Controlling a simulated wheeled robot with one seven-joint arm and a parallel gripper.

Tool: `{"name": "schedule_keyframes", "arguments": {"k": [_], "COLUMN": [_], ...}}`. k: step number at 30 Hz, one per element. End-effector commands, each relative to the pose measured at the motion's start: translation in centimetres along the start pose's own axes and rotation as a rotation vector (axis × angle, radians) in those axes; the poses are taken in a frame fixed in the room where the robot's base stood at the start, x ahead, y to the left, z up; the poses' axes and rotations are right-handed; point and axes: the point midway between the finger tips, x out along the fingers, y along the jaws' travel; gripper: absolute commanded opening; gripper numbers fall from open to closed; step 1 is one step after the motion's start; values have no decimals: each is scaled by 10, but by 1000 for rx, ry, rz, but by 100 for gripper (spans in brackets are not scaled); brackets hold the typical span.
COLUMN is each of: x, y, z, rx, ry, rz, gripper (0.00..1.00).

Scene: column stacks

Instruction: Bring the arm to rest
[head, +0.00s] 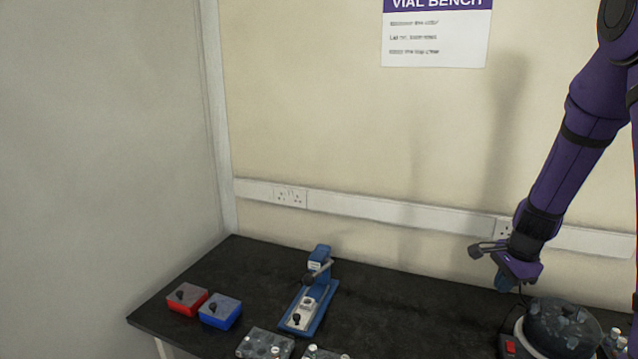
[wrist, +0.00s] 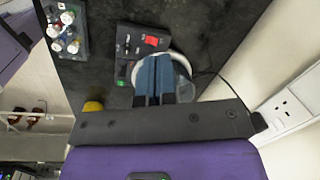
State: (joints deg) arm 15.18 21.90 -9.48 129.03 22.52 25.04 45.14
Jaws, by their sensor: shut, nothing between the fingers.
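My purple arm comes down from the upper right in the head view, with my gripper (head: 502,282) above the right part of the dark bench (head: 390,318). The gripper points down near a round dark-topped device (head: 562,328) and looks apart from it. In the wrist view the two blue fingers of my gripper (wrist: 154,80) are together with nothing between them. Behind the fingers is the round white-rimmed part of the device (wrist: 184,70), partly hidden by them.
A blue press (head: 308,295) stands mid-bench. A red box (head: 187,300) and a blue box (head: 220,311) sit at the left. A rack (head: 266,344) shows at the front edge. A vial rack (wrist: 66,32) and a red switch (wrist: 152,41) show in the wrist view. The wall is close behind.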

Motion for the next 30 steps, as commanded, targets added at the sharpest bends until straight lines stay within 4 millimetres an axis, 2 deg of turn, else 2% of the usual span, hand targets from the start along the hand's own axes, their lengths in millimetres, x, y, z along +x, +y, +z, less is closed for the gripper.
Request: {"name": "schedule_keyframes", "arguments": {"k": [1, 3, 8, 14, 21, 30], "x": [-19, -41, -88, -142, -198, -250], "y": [-2, -1, 6, 26, 61, 120], "z": [11, 25, 57, 93, 131, 166], "rx": [-59, -141, -332, -570, -850, -1189], "ry": [-3, -7, -7, 8, 53, 145], "rz": [-21, -41, -82, -129, -176, -214], "gripper": [0, 0, 0, 0, 0, 0]}}
